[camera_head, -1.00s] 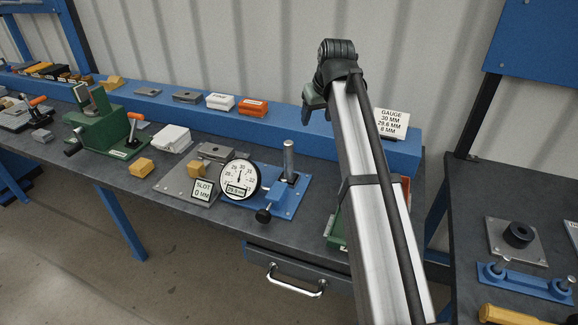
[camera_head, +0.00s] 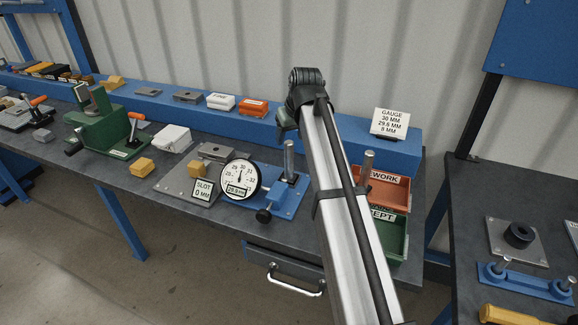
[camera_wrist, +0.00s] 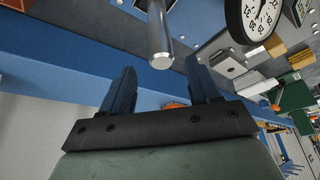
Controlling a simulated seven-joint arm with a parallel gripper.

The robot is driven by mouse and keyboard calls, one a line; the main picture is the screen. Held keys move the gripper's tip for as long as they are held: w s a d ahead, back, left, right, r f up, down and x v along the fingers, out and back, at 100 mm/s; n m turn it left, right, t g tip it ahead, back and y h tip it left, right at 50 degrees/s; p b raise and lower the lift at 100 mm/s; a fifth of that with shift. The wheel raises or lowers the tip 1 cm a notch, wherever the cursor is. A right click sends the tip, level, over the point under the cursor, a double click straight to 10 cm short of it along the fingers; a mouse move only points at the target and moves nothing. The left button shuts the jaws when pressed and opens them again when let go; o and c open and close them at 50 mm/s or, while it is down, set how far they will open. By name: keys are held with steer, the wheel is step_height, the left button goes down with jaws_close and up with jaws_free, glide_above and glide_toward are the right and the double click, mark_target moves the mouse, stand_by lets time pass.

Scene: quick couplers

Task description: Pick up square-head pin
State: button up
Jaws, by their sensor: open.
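A grey metal pin (camera_head: 289,160) stands upright on the blue base beside the dial gauge. A second upright metal pin (camera_head: 368,168) shows just right of my arm. I cannot make out a square head on either. In the wrist view, a round-ended metal pin (camera_wrist: 159,38) points toward my gripper (camera_wrist: 160,82), ahead of the gap between the fingers and not touching them. It looks like the pin by the gauge. My gripper is open and empty. In the head view it hangs at the arm's far end (camera_head: 285,122), partly hidden by the wrist.
The dial gauge (camera_head: 240,178) stands close left of its pin. Orange (camera_head: 385,188) and green (camera_head: 394,232) bins lie right of my arm, partly covered by it. A raised blue shelf (camera_head: 330,138) with a gauge sign (camera_head: 390,122) runs behind.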

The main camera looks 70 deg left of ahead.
mark_target(289, 142)
steer(key=shift+d+x, duration=0.15)
steer(key=shift+x, duration=1.15)
steer(key=shift+d+x, duration=0.15)
steer(key=shift+x, duration=1.2)
steer(key=shift+s, duration=0.15)
jaws_close()
